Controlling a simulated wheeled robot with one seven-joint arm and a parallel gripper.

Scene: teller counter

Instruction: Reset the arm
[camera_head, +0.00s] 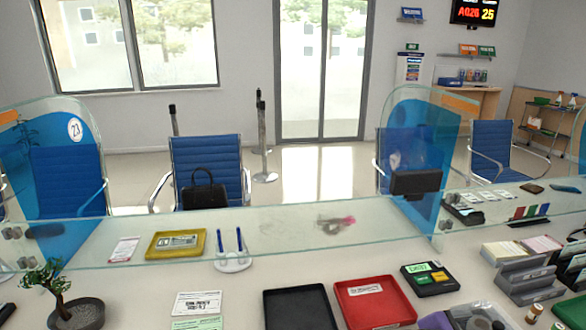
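My arm and my gripper do not show in this view, so I cannot see the arm's pose or whether the gripper holds anything. The teller counter (125,290) fills the lower part of the view. Its glass ledge (290,228) runs across the middle of the picture.
On the counter are a black tray (300,308), a red tray (375,303), a small potted tree (75,313), paper slips and a grey form holder (525,280). A yellow tray (176,244) and pen stand (232,262) sit near the ledge. Curved blue-glass dividers (52,185) rise above it.

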